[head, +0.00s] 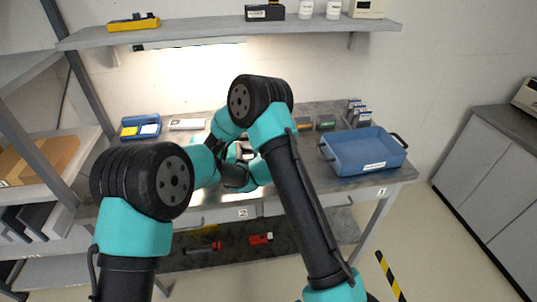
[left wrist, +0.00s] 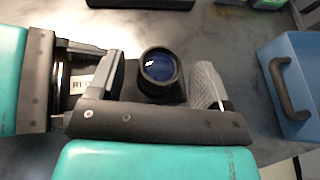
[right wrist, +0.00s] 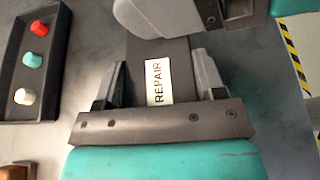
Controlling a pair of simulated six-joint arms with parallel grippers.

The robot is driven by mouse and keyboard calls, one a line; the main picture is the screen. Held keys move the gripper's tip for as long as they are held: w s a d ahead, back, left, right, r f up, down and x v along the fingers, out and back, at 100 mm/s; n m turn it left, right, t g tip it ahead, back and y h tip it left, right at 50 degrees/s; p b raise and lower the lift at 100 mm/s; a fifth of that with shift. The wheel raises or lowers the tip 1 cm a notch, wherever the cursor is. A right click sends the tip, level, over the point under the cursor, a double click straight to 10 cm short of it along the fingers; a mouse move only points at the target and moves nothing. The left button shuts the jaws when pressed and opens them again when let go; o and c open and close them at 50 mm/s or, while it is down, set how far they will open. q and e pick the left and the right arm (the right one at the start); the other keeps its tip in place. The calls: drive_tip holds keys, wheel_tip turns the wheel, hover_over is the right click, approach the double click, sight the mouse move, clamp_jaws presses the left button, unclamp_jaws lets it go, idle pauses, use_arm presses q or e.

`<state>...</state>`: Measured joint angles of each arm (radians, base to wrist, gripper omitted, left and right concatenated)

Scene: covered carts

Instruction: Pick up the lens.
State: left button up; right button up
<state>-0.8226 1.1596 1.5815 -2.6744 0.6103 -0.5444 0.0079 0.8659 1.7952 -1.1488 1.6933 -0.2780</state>
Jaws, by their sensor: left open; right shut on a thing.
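The lens, a dark round barrel with blue glass (left wrist: 158,66), shows in the left wrist view. It faces the camera above a dark flat piece. My left gripper (left wrist: 160,68) is open, with one finger on each side of the lens. In the right wrist view my right gripper (right wrist: 158,62) is shut on a dark piece with a white REPAIR label (right wrist: 158,82). Part of that label also shows in the left wrist view (left wrist: 82,82). I cannot tell whether this piece joins the one under the lens. In the head view my arms mostly hide the grippers and lens.
A blue bin (head: 336,166) stands on the table's right side, with several small boxes (head: 358,113) behind it. A small blue tray (head: 129,132) is at the back left. A dark panel with coloured knobs (right wrist: 45,17) lies left of my right gripper. A shelf (head: 215,32) hangs above.

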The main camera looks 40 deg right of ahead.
use_arm(q)
drive_tip(key=shift+x, duration=0.8)
drive_tip(key=c, duration=1.1)
